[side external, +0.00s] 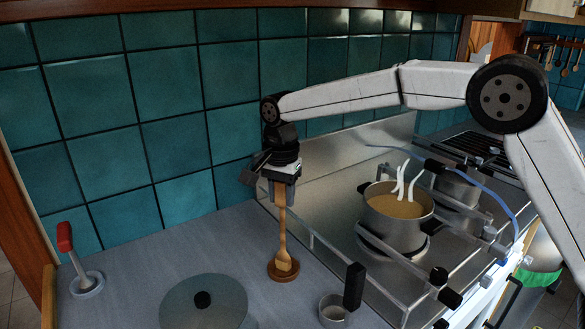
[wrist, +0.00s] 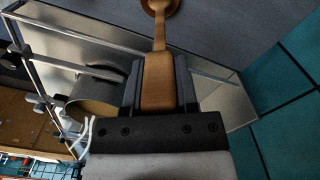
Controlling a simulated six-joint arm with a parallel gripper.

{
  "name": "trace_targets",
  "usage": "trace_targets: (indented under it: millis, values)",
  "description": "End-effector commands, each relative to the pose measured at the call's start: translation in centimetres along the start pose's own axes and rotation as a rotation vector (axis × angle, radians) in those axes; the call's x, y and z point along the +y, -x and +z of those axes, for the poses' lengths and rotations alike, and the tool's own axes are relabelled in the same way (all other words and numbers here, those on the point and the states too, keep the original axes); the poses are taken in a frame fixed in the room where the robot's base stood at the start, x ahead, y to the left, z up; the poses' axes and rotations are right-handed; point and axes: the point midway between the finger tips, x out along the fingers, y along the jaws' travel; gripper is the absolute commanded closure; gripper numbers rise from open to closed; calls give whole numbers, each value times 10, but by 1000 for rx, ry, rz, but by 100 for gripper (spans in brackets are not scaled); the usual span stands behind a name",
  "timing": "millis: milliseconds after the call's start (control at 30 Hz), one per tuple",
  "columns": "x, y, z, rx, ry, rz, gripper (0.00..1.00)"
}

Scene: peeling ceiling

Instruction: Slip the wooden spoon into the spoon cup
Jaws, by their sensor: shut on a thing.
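My gripper (side external: 279,185) points down above the counter and is shut on the wooden spoon (side external: 282,235). The spoon hangs nearly upright below the fingers, its wider end down. That end overlaps a round brown wooden piece (side external: 283,279) on the counter; I cannot tell whether they touch. In the wrist view the spoon (wrist: 158,80) sits between both fingers of my gripper (wrist: 157,85), with a round brown shape at its far end. A small open metal cup (side external: 334,312) stands at the front, right of the spoon; it may be the spoon cup.
A black upright block (side external: 353,286) stands by the metal cup. A round lid (side external: 205,302) lies front left. A red-handled tool (side external: 66,238) stands farther left. The stove's rail and a steaming pot (side external: 397,226) are to the right. Teal tiles (side external: 100,95) close the back.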

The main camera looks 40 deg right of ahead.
Motion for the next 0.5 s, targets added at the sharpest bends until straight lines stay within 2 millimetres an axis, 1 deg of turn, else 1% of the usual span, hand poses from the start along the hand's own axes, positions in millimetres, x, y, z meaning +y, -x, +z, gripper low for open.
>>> trace_targets:
  millis: [167, 200, 267, 300, 333, 500]
  values:
    - [0, -1, 0, 1, 0, 1, 100]
    - [0, -1, 0, 1, 0, 1, 56]
    - [0, -1, 0, 1, 0, 1, 37]
    - [0, -1, 0, 1, 0, 1, 25]
    - [0, -1, 0, 1, 0, 1, 22]
    - [0, -1, 0, 0, 0, 1, 22]
